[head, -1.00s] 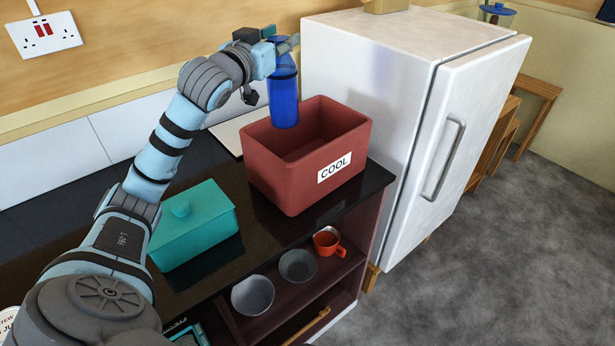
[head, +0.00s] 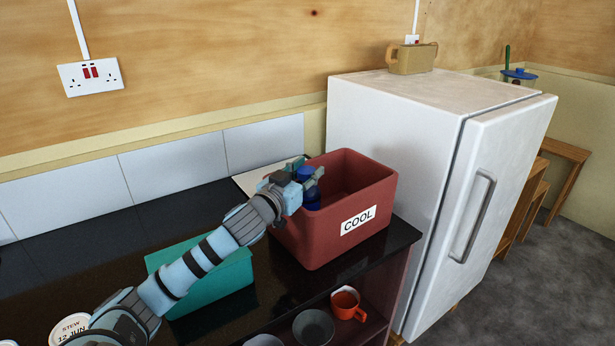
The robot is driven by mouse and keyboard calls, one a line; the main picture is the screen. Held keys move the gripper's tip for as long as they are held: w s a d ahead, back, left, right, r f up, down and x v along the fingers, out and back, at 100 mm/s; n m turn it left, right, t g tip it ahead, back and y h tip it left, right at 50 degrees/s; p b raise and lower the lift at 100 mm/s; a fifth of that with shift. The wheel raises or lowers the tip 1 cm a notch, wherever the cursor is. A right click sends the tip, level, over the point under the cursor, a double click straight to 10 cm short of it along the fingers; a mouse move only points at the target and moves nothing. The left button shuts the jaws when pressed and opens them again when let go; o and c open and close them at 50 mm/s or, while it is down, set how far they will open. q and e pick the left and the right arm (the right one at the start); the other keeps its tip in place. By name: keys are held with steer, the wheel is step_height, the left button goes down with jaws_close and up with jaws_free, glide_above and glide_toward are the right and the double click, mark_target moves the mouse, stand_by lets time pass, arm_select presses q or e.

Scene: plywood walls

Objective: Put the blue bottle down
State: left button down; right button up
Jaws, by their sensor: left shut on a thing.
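The blue bottle (head: 312,198) is upright inside the left part of the red crate labelled COOL (head: 308,245). My left gripper (head: 306,177) is shut on it near its top, at about the height of the crate's rim. The bottle's lower part is hidden behind the crate's front wall, so I cannot tell whether it touches the crate's floor. My right gripper is not in view.
The crate stands on a dark worktop (head: 395,242) beside a white fridge (head: 400,135). An orange mug (head: 346,303) and a grey bowl (head: 313,327) are on the shelf below.

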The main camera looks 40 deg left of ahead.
arm_select(q)
steer(key=c, duration=1.1)
jaws_free()
steer(key=shift+s, duration=0.1)
steer(key=shift+s+f, duration=0.1)
steer(key=shift+s, duration=0.25)
steer(key=s, duration=0.2)
steer(key=s+d, duration=0.1)
steer(key=s, duration=0.2)
steer(key=s+d+p, duration=0.1)
steer(key=s+p, duration=0.5)
steer(key=p, duration=0.1)
steer(key=shift+w, duration=0.1)
